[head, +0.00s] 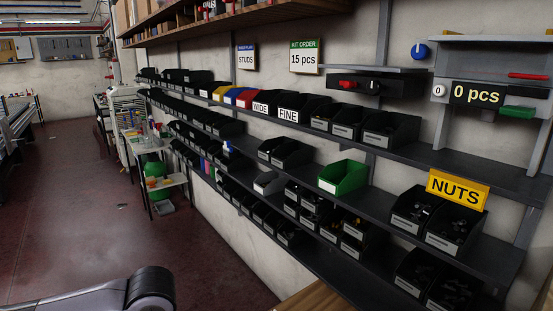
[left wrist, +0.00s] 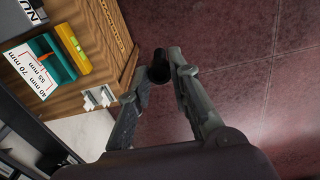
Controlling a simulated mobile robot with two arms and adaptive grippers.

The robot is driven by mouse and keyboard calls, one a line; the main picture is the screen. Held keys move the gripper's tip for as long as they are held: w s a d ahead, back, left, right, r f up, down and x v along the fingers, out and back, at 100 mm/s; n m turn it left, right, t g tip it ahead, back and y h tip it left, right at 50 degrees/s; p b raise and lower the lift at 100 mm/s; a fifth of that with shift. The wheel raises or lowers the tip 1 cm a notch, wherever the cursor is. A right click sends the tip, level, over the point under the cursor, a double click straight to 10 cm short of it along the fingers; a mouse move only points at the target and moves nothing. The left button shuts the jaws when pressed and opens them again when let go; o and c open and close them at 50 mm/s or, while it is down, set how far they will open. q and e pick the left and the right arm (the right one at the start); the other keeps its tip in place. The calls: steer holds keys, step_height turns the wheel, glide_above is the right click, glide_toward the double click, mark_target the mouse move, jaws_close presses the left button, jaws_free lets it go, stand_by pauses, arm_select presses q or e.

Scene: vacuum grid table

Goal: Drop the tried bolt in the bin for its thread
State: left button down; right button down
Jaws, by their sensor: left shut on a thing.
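My left gripper (left wrist: 168,72) shows in the left wrist view, its two fingers closed in on a small dark piece (left wrist: 159,57) at their tips, which looks like the bolt. Its thread cannot be made out. In the head view, the black bin labelled WIDE (head: 260,107) and the black bin labelled FINE (head: 288,115) stand side by side on a wall shelf. The held piece is out over the red floor, apart from both bins. Part of my arm shows at the lower left of the head view; neither gripper shows there.
The wooden bench (left wrist: 122,55) lies left of the gripper in the left wrist view, with a teal block (left wrist: 52,60), a yellow block (left wrist: 73,48) and a length card (left wrist: 30,72). Shelves hold a green bin (head: 345,178) and bins under a NUTS sign (head: 457,190). Floor (head: 90,200) is open.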

arm_select(q)
steer(key=s+m, duration=0.1)
steer(key=m, duration=0.1)
steer(key=s+a+r+m, duration=0.1)
steer(key=m, duration=0.1)
steer(key=s+m+b, duration=0.1)
steer(key=m, duration=0.1)
steer(key=shift+s+a+r+m, duration=0.15)
steer(key=shift+s+r+m, duration=0.15)
steer(key=shift+r+m, duration=0.1)
steer(key=shift+f, duration=0.15)
